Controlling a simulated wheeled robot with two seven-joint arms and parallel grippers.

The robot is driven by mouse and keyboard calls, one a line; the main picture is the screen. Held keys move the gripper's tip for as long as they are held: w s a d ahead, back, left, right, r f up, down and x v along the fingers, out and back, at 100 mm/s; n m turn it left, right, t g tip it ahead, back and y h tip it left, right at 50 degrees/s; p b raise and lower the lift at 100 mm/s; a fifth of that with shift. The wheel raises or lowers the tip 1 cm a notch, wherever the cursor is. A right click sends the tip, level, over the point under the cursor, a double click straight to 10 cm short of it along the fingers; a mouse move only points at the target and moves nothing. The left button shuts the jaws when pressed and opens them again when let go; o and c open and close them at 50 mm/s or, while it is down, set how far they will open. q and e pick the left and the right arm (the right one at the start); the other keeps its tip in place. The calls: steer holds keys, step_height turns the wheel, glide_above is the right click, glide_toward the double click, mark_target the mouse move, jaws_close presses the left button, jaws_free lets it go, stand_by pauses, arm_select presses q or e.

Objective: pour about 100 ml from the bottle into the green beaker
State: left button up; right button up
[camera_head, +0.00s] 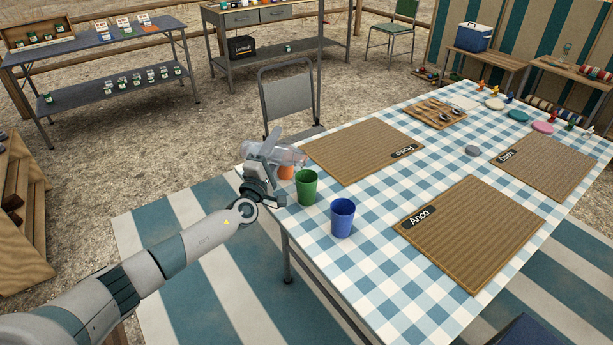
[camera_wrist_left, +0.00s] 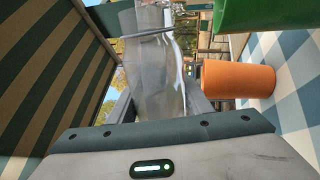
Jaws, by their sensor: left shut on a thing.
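My left gripper (camera_head: 268,165) is shut on a clear bottle (camera_head: 288,153) at the table's near left corner. The bottle lies tipped over, close to level, above the cups, and also shows in the left wrist view (camera_wrist_left: 158,65). I cannot make out liquid or a stream. The green beaker (camera_head: 306,188) stands upright on the table, just right of and below the bottle; part of it shows in the left wrist view (camera_wrist_left: 268,14). An orange beaker (camera_head: 286,173) stands behind it, partly hidden by bottle and gripper, and shows in the left wrist view (camera_wrist_left: 238,80). My right gripper is out of view.
A blue beaker (camera_head: 342,218) stands nearer me, right of the green one. The checked tablecloth (camera_head: 375,205) bears woven placemats (camera_head: 470,230), a cutlery tray (camera_head: 436,113) and a grey stone-like object (camera_head: 472,150). A folding chair (camera_head: 288,100) stands behind the table's left end.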

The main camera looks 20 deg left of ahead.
arm_select(q)
steer(key=shift+w, duration=0.1)
stand_by(0.3)
steer(key=shift+d+m, duration=0.3)
steer(key=shift+m, duration=0.2)
stand_by(0.4)
steer(key=shift+r+h, duration=0.1)
steer(key=shift+h, duration=0.3)
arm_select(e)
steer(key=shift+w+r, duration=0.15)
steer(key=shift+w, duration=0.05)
arm_select(q)
steer(key=shift+d+r+p, duration=0.1)
steer(key=shift+p, duration=0.2)
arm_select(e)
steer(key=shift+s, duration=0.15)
arm_select(q)
steer(key=shift+d+m, duration=0.15)
steer(key=shift+m, duration=0.15)
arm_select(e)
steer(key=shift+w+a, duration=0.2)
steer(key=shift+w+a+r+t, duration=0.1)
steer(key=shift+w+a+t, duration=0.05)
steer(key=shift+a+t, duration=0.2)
arm_select(q)
steer(key=shift+r, duration=0.1)
